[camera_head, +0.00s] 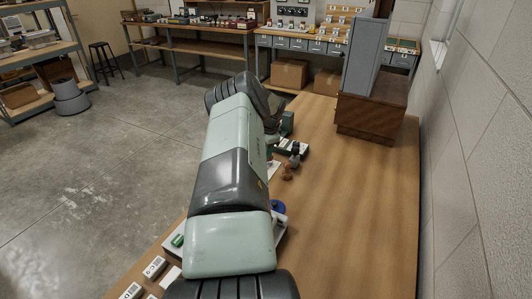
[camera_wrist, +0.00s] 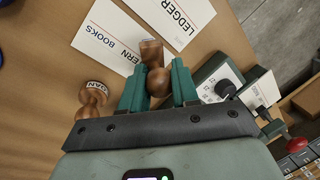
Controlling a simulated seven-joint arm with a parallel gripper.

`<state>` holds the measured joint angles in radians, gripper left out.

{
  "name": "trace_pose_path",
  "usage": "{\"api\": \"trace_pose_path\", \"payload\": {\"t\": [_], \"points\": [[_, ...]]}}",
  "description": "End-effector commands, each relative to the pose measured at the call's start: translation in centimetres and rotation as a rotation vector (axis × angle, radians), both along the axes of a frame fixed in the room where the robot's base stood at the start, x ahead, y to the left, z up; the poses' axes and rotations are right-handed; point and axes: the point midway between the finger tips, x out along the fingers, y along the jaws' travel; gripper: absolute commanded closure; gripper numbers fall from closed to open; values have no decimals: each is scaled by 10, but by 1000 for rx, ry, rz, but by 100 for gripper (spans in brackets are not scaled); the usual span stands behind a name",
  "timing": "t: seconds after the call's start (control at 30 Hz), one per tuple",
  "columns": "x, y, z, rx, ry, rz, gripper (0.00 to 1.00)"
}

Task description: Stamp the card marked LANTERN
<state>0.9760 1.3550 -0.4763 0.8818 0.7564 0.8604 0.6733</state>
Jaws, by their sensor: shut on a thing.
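My gripper (camera_wrist: 158,90) is shut on a wooden stamp (camera_wrist: 152,55), held between its two green fingers in the wrist view. A white card (camera_wrist: 105,35) lies on the table just beyond the stamp; "BOOKS" and letters like "ERN" show, the rest of that word is hidden. A second white card marked LEDGER (camera_wrist: 178,18) lies beside it. The stamp overlaps the card's near edge in the picture; I cannot tell whether it touches. Another wooden stamp (camera_wrist: 92,98), with a label partly reading "TAN", stands left of my gripper. In the head view my arm hides the gripper.
A device with a dial (camera_wrist: 222,80) stands right of my gripper, near a red knob (camera_wrist: 297,145). The table's right side is clear.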

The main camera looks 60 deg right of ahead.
Motion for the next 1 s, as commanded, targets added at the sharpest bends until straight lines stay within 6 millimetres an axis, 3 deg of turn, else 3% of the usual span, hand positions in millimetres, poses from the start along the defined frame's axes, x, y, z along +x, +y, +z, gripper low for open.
{"api": "trace_pose_path", "payload": {"t": [0.53,1.0], "points": [[1,0,45,-1,-2,0,90],[2,1,51,-1,-1,5,90]]}}
